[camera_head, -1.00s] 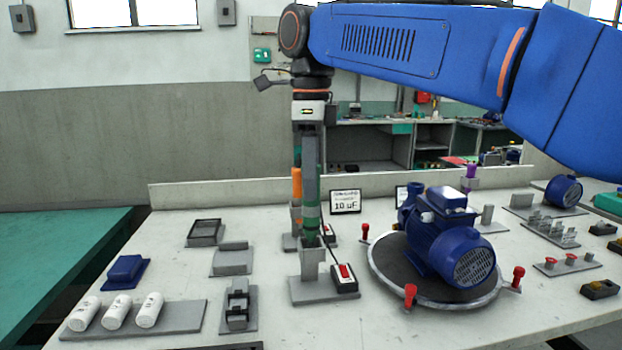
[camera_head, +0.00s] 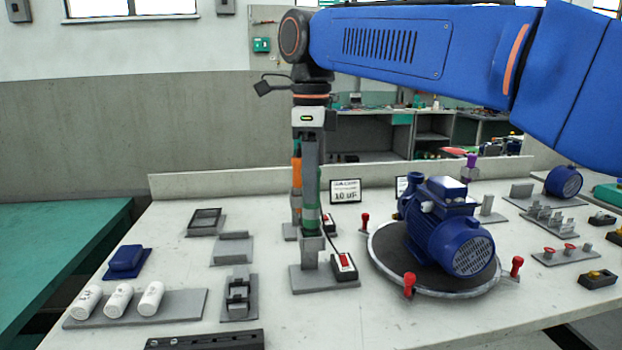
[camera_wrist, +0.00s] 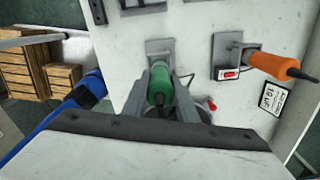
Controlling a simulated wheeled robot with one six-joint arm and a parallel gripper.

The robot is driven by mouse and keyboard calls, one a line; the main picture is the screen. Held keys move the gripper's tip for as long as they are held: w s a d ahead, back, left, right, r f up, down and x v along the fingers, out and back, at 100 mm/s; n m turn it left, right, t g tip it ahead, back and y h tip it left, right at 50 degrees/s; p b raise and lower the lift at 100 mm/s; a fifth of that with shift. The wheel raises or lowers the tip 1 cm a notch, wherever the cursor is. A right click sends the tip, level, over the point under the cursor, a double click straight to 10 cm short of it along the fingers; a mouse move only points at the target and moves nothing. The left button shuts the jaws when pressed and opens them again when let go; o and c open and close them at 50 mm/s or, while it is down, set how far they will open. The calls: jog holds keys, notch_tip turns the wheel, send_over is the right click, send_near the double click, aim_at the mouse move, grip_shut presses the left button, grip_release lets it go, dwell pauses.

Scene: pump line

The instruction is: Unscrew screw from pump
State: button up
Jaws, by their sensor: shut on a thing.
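The blue pump (camera_head: 450,236) lies on a round dark turntable (camera_head: 393,258) right of my gripper. I cannot make out a screw on it. My gripper (camera_head: 312,222) points down, shut on a tool with a green handle (camera_wrist: 160,86). In the wrist view this handle is between the two fingers of my gripper (camera_wrist: 162,80). The tool is upright at its grey holder (camera_head: 312,256); its tip is hidden. A tool with an orange handle (camera_wrist: 272,65) stands in another holder behind it. A purple-topped tool (camera_head: 471,161) stands behind the pump.
A switch box (camera_head: 344,267) with a red button sits beside the green tool's holder. Red knobs (camera_head: 409,285) stick up around the turntable. White cylinders (camera_head: 118,301) lie on a plate at the left. A "10 uF" sign (camera_head: 345,190) stands behind.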

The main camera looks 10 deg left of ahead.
jog(key=shift+f, duration=1.55)
jog(key=o, duration=1.2)
jog(key=shift+r, duration=2.95)
